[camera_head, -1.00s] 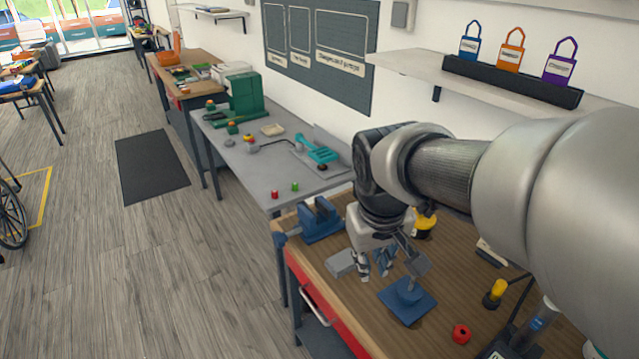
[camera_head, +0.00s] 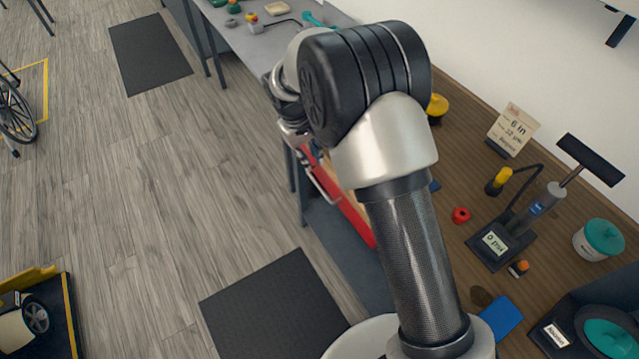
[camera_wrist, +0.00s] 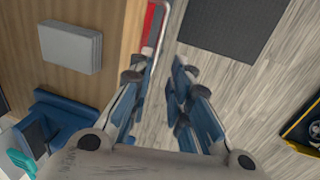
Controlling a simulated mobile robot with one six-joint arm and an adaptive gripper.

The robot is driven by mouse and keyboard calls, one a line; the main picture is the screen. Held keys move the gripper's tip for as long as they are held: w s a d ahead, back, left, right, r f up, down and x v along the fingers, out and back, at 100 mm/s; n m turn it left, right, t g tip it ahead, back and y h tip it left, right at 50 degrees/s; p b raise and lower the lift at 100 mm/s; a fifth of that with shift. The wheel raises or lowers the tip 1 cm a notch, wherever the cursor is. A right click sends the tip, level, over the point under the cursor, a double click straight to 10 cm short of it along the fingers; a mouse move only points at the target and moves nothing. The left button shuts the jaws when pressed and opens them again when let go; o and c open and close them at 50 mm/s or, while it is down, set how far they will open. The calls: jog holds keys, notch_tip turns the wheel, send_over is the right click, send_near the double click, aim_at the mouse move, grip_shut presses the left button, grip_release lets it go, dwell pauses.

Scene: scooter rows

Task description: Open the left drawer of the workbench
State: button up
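The workbench (camera_head: 483,102) has a wooden top and a red drawer front (camera_head: 352,220) on its aisle side. A pale metal handle (camera_head: 324,184) runs along that front. My arm hides much of the drawer edge, and the drawer looks shut. My gripper (camera_head: 301,147) is beside the far end of the drawer front, mostly hidden by my wrist.
A blue vise (camera_wrist: 62,118) and a grey block (camera_wrist: 71,47) are on the bench near my gripper. A red part (camera_head: 460,215), a pump (camera_head: 545,205) and a teal-lidded jar (camera_head: 598,240) stand on the top. The floor (camera_head: 200,200) alongside is clear, with dark mats.

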aim_at(321, 189)
jog(key=f+b, duration=0.1)
jog(key=f, duration=0.4)
jog(key=w+d+f+b, duration=0.1)
jog(key=f, duration=0.4)
jog(key=d+f+b, duration=0.1)
jog(key=f+b, duration=0.1)
jog(key=f, duration=0.3)
jog(key=shift+w+d+f, duration=0.1)
jog(key=shift+w+d, duration=0.1)
jog(key=shift+w, duration=0.1)
grip_shut()
